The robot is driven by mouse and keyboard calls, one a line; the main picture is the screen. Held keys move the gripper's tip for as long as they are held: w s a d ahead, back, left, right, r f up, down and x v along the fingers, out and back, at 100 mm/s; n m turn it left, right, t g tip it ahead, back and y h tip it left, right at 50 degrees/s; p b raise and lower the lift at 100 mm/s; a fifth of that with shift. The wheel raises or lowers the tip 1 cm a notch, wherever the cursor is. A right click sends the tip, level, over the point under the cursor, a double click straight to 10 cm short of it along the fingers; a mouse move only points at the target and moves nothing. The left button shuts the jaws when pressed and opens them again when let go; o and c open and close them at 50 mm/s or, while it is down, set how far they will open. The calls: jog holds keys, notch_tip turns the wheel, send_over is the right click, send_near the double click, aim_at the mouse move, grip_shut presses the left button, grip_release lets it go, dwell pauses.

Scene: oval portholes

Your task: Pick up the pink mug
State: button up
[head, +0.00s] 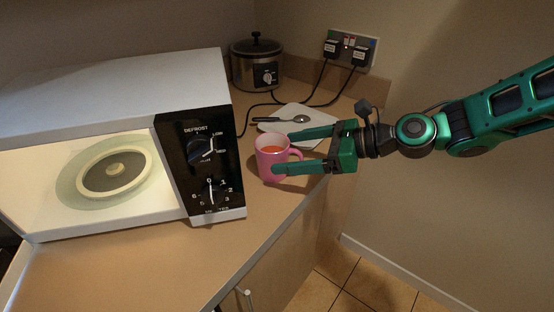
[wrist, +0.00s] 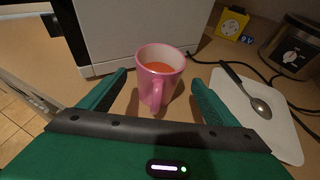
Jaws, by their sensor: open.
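The pink mug (head: 269,160) stands upright on the wooden counter, just right of the microwave, with orange-red contents inside. Its handle points right, toward my gripper. In the wrist view the mug (wrist: 158,75) is ahead between the fingers, handle facing me. My green gripper (head: 279,153) reaches in from the right and is open. Its far finger is behind the mug, and its near finger overlaps the mug's lower front in the head view.
An open, lit microwave (head: 180,180) stands close left of the mug. A white board (head: 311,138) with a spoon (head: 290,119) lies behind the gripper. A slow cooker (head: 257,67), cables and a wall socket (head: 349,47) are behind. The counter's front edge is near.

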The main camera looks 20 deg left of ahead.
aim_at(288, 154)
jog(key=x, duration=0.4)
jog(key=shift+s+d+f, duration=0.1)
jog(key=shift+s+f, duration=0.05)
jog(key=shift+s, duration=0.1)
jog(key=shift+w+a+f, duration=0.1)
jog(key=shift+a+f, duration=0.15)
jog(key=shift+a, duration=0.35)
jog(key=shift+c, duration=0.5)
jog(key=c, duration=1.4)
jog(key=shift+r, duration=0.15)
jog(key=shift+c, duration=0.2)
